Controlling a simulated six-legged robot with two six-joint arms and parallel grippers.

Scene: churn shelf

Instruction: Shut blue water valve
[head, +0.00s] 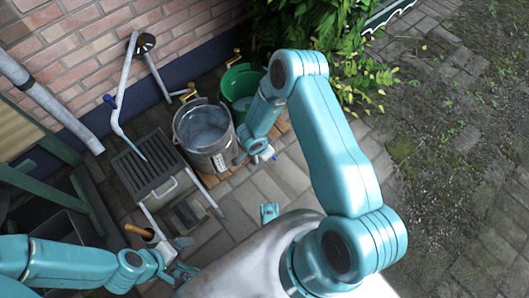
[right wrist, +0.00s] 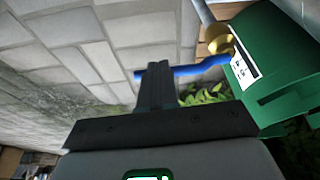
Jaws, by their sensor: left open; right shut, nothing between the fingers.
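In the right wrist view a blue lever (right wrist: 190,71) runs from a brass fitting (right wrist: 218,38) and passes behind my right fingertips. My right gripper (right wrist: 154,72) is shut with nothing between its fingers. Its tips overlap the lever's left part, but I cannot tell whether they touch it. In the head view my right arm reaches down beside the buckets, and its fingertips are not clear. My left gripper (head: 182,260) is open and empty at the lower left, away from the buckets.
A grey metal bucket (head: 208,160) and a green bucket (head: 238,104) stand by the brick wall. A green body with a white label (right wrist: 285,65) is close right of my right fingers. A slatted drain box (head: 150,165) stands left. Paving is clear at right.

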